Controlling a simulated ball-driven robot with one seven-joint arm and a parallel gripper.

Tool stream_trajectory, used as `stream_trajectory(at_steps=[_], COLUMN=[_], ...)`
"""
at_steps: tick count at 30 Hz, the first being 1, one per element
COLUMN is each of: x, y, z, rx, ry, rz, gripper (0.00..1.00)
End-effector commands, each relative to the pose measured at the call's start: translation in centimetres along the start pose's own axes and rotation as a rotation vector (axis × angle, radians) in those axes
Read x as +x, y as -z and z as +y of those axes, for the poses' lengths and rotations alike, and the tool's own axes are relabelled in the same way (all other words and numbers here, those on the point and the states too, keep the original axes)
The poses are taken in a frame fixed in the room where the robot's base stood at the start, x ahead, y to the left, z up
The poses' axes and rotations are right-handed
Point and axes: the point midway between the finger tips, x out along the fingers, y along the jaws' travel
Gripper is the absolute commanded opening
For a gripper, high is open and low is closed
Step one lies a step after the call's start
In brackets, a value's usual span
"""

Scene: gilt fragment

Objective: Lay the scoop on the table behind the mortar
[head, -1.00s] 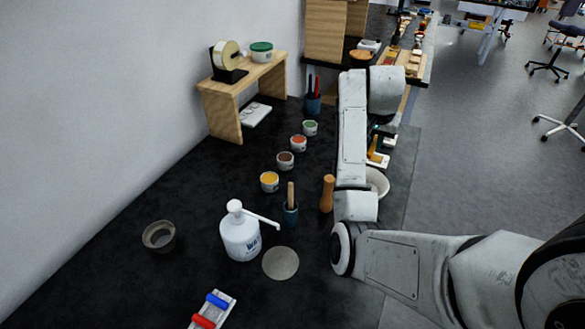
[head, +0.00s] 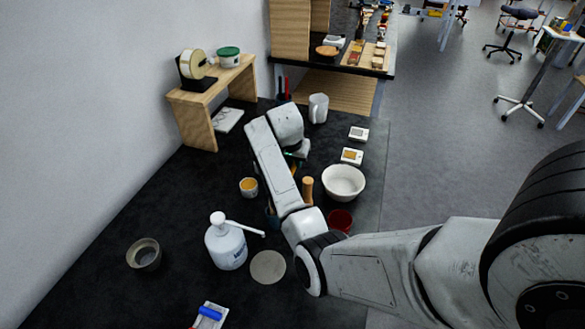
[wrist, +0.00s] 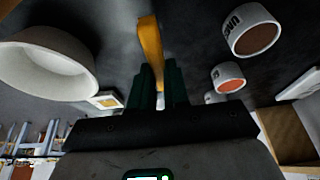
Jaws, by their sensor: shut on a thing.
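The mortar is the white bowl (head: 344,182) on the dark table, right of my arm; it also shows at the left of the wrist view (wrist: 45,68). My gripper (wrist: 158,88) is shut on the scoop, whose orange-yellow part (wrist: 150,45) sticks out past the dark green fingers. In the head view the gripper is mostly hidden behind my arm, left of the mortar. The scoop's far end and its height above the table are unclear.
A yellow pot (head: 249,187) and a white pump bottle (head: 226,243) are left of my arm. A red cup (head: 340,220) is in front of the mortar. A wooden shelf (head: 200,110) is back left.

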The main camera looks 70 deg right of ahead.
Motion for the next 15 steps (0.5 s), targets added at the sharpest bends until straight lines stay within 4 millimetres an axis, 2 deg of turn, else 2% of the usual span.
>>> stream_trajectory(at_steps=[4,10,15], x=[0.8,3.1,3.6], y=[-0.7,-1.4,-1.6], z=[-0.7,-0.6,-0.7], rx=[-0.002,0.000,0.001], ry=[-0.001,-0.002,0.000], rz=[-0.002,-0.002,0.000], gripper=[0.00,0.00,0.00])
